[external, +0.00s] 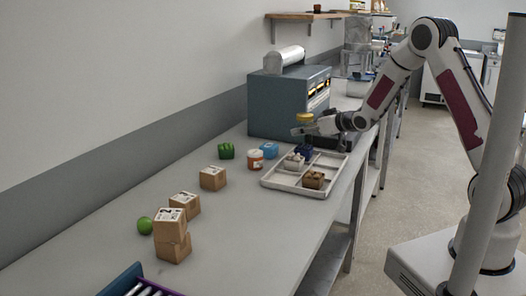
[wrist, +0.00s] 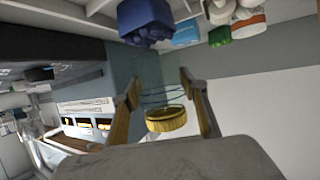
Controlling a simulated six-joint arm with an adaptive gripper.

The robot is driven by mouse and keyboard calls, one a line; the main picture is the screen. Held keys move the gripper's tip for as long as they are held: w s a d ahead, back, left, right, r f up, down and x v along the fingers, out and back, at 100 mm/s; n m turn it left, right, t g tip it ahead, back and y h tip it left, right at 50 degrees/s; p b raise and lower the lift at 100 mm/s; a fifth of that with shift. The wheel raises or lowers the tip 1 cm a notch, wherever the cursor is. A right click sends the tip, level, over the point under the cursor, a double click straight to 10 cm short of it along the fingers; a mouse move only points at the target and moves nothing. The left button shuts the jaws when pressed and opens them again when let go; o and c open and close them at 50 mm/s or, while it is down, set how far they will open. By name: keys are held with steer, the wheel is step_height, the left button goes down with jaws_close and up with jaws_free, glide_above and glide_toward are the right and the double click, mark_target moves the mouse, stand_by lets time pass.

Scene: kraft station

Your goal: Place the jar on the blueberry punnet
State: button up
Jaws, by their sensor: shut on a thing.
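My gripper (external: 308,127) is shut on a clear glass jar with a yellow lid (external: 304,116), held above the back part of the divided tray. In the wrist view, the jar (wrist: 166,118) sits between the two fingertips (wrist: 165,97), lid toward the camera. Its clear body is hard to make out in the external view. The dark blue blueberry punnet (external: 303,149) is in the back of the tray, below my gripper and apart from the jar. The punnet (wrist: 146,18) also shows at the top of the wrist view.
The grey tray (external: 283,184) also holds a pale item (external: 294,161) and a brown one (external: 313,180). A white-and-orange tub (external: 255,160), blue box (external: 269,150) and green item (external: 226,151) stand left. A large blue-grey machine (external: 280,105) is behind. Cardboard boxes (external: 172,240) stand nearer.

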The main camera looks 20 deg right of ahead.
steer(key=shift+f, duration=0.9)
steer(key=shift+f, duration=0.15)
steer(key=o, duration=1.2)
steer(key=shift+s+d+r, duration=0.15)
steer(key=shift+s+r, duration=0.15)
steer(key=shift+r, duration=0.05)
steer(key=v, duration=1.1)
steer(key=shift+s, duration=0.1)
